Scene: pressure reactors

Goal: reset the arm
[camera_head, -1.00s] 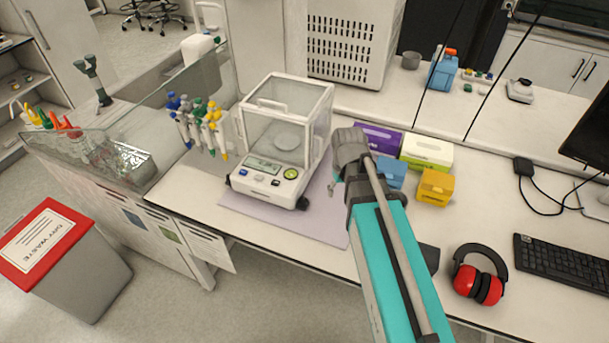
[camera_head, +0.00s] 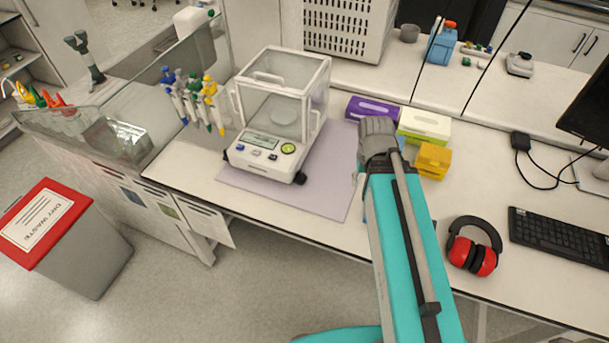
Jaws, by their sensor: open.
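My arm (camera_head: 408,235) rises from the bottom of the head view as a teal link, ending at a grey joint (camera_head: 378,138) over the bench. This joint is right of the balance and in front of the coloured boxes. My gripper's fingers cannot be made out; they seem hidden behind the arm. No held object shows.
A glass-sided balance (camera_head: 276,120) stands on a lilac mat (camera_head: 330,190), beside several pipettes (camera_head: 200,100). Purple (camera_head: 372,108), white-green (camera_head: 424,126) and yellow (camera_head: 433,160) boxes lie close to the arm. Red earmuffs (camera_head: 473,255) and a keyboard (camera_head: 562,237) are at right.

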